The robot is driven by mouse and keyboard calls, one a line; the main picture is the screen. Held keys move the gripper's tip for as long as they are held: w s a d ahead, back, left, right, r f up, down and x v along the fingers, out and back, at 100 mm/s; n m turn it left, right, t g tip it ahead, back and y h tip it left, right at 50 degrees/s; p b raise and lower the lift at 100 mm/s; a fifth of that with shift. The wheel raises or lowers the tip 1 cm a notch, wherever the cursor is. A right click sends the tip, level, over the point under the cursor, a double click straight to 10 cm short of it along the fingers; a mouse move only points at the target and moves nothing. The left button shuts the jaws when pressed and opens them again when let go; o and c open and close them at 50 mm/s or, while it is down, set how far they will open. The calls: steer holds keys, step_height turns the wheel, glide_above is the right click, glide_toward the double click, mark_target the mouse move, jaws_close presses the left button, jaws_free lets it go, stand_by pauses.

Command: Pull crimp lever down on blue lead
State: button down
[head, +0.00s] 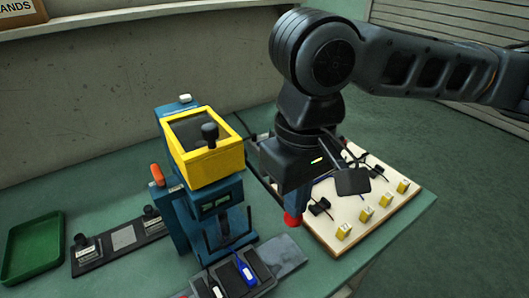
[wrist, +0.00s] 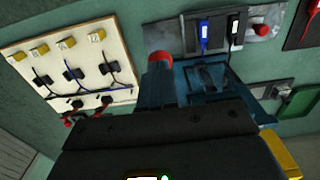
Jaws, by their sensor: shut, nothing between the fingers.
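The blue crimp press (head: 215,215) with a yellow-framed top (head: 215,160) stands mid-table. The blue lead (head: 244,270) lies in a dark holder at the press's front, and shows in the wrist view (wrist: 203,35).
A white-tipped lead (head: 217,290) lies beside the blue one. A pale board (head: 335,242) with yellow blocks and dark cables is right of the press. A green tray (head: 33,248) and a dark fixture plate (head: 120,240) are at left. A wall stands behind.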

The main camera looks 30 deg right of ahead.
steer(key=shift+f, duration=0.15)
steer(key=shift+f+b, duration=0.35)
steer(key=shift+f, duration=0.15)
steer(key=shift+w, duration=0.1)
steer(key=shift+r, duration=0.1)
step_height(320, 180, up, 12)
steer(key=w+p, duration=0.2)
steer(key=p, duration=1)
steer(key=shift+r, duration=0.2)
steer(key=shift+a, duration=0.1)
